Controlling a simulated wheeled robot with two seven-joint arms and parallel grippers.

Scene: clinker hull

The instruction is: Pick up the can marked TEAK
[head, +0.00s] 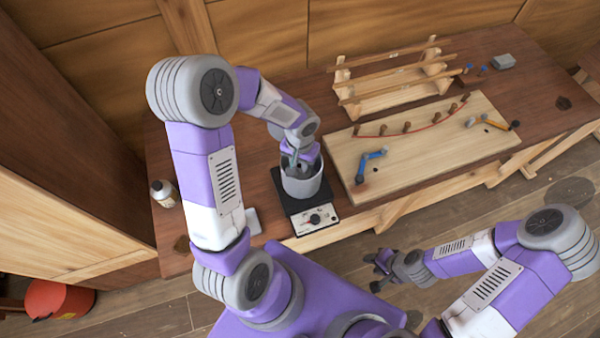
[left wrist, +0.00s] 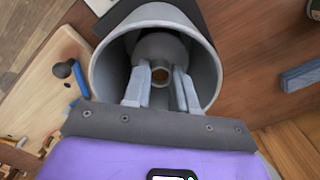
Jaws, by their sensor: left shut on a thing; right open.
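A small pale can or bottle with a dark top (head: 163,193) stands at the bench's left end; I cannot read any TEAK mark. My left gripper (head: 298,158) reaches down into a grey round pot (head: 302,186) on a black heater-like unit (head: 314,219). In the left wrist view, the fingers (left wrist: 161,78) are inside the open pot (left wrist: 102,70). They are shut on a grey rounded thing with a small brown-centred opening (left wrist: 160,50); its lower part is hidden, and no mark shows. My right gripper (head: 383,272) is open and empty, in front of the bench.
A pale board (head: 420,165) with pegs, a red curved strip and a blue clamp (head: 370,165) lies right of the pot. A wooden rack (head: 395,98) stands behind it. A grey-blue block (left wrist: 302,76) lies on the bench. A red bucket (head: 58,299) stands at lower left.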

